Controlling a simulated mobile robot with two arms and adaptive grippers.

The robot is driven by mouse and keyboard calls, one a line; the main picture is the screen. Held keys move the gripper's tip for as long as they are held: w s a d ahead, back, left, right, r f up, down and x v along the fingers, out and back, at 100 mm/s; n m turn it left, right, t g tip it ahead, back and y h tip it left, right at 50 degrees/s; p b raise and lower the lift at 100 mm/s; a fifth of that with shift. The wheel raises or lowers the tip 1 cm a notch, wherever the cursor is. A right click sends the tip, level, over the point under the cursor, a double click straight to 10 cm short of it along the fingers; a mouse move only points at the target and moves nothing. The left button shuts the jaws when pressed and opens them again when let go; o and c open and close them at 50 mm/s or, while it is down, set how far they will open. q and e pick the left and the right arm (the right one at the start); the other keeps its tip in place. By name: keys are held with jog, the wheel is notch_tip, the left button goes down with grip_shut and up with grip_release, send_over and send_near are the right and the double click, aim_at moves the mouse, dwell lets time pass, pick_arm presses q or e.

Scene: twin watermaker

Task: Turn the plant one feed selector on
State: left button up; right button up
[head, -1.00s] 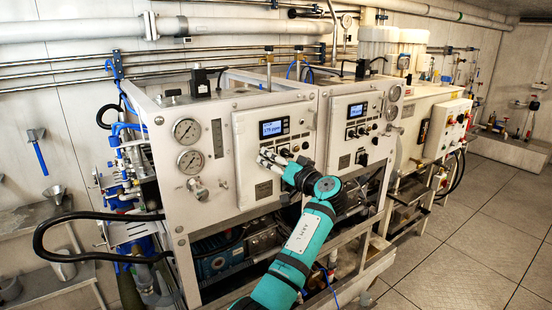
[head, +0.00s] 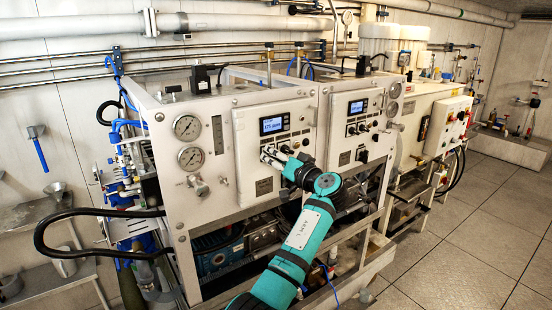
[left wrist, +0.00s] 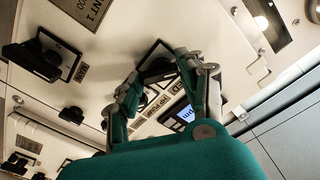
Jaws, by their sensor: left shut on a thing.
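The plant one panel (head: 258,186) is the left light-grey panel, with a lit blue display (head: 272,125) and a row of small controls under it. My left gripper (head: 268,155) is at this panel, just below the display. In the left wrist view its two fingers (left wrist: 158,78) are shut around a small black selector knob (left wrist: 157,70), beside the display's lit corner. The fingers partly hide the knob, so I cannot read its own label or tell its exact angle. A plate ending in "ANT 1" (left wrist: 80,10) shows in the left wrist view. My right gripper is not in view.
Two round gauges (head: 187,127) are left of the panel. A similar panel (head: 350,150) stands to the right. In the left wrist view a larger black handle (left wrist: 35,62) and a small black knob (left wrist: 72,114) stick out near my fingers. Open floor (head: 470,230) lies at right.

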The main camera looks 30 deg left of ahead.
pick_arm(q)
jog(key=m+p, duration=0.3)
jog(key=m, duration=0.8)
jog(key=shift+f+m+p, duration=0.1)
jog(key=shift+m+p, duration=0.2)
jog(key=shift+m, duration=0.1)
dwell(0.4)
jog(key=o, duration=1.2)
jog(key=shift+c, duration=0.2)
jog(key=shift+s+d, duration=0.1)
jog(key=v, duration=1.2)
